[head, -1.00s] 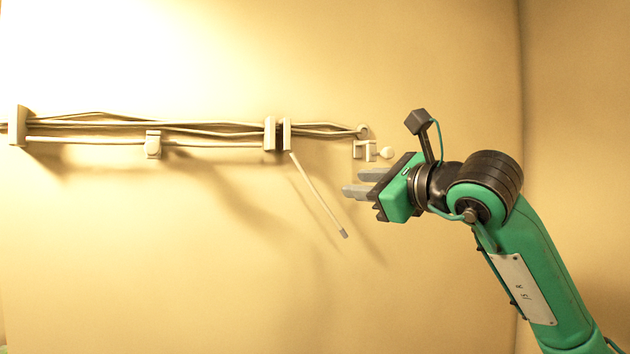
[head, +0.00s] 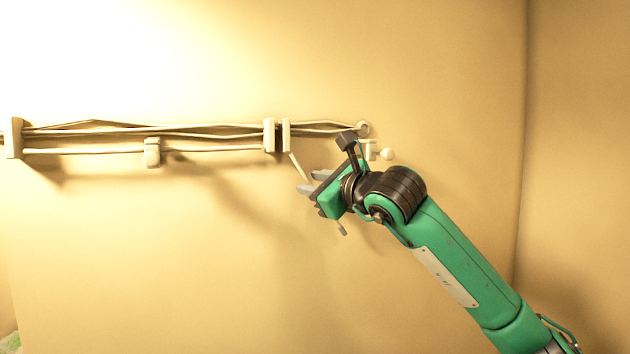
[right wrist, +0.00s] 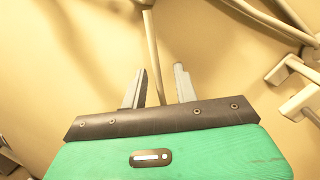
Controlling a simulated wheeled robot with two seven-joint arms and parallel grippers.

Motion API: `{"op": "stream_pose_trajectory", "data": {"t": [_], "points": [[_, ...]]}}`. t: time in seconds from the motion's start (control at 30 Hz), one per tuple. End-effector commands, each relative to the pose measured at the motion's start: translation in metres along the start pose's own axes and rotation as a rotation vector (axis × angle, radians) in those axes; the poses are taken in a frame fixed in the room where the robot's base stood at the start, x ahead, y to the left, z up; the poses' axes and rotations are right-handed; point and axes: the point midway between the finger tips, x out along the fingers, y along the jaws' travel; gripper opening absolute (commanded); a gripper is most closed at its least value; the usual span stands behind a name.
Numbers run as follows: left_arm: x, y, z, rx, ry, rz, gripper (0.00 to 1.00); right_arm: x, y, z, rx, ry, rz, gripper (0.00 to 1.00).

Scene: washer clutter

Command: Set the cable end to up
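The cable end (head: 299,167) hangs down and slants to the right from the pair of clamp blocks on the wall. Its tip (head: 342,229) shows below my right gripper; the middle is hidden behind the gripper. My right gripper (head: 311,182) is open, its fingers pointing left at the cable end. In the right wrist view the cable end (right wrist: 152,52) runs down between the two spread fingers (right wrist: 158,86), and both fingers look apart from it. My left gripper is in neither view.
Several cables (head: 200,128) run along the wall through clamp blocks (head: 269,135) and a left bracket (head: 14,138). A small clip (head: 152,152) holds the lower cable. A round knob (head: 387,154) sits right of the blocks, close to my wrist. The wall below is bare.

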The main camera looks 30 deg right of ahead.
Motion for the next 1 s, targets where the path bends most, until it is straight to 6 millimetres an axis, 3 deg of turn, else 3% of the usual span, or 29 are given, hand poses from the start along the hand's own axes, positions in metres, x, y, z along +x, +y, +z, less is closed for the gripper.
{"op": "stream_pose_trajectory", "data": {"t": [0.1,0.27,0.67,1.0], "points": [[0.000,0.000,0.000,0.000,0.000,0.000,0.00,0.000,0.000,0.000,0.000,0.000,0.000,0.30],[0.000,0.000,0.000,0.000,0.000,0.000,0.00,0.000,0.000,0.000,0.000,0.000,0.000,0.00],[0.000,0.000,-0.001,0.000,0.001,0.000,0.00,-0.001,-0.002,0.001,-0.018,0.003,0.002,0.00],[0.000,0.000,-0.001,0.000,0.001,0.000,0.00,-0.003,-0.017,0.005,-0.195,0.038,0.026,0.00]]}}
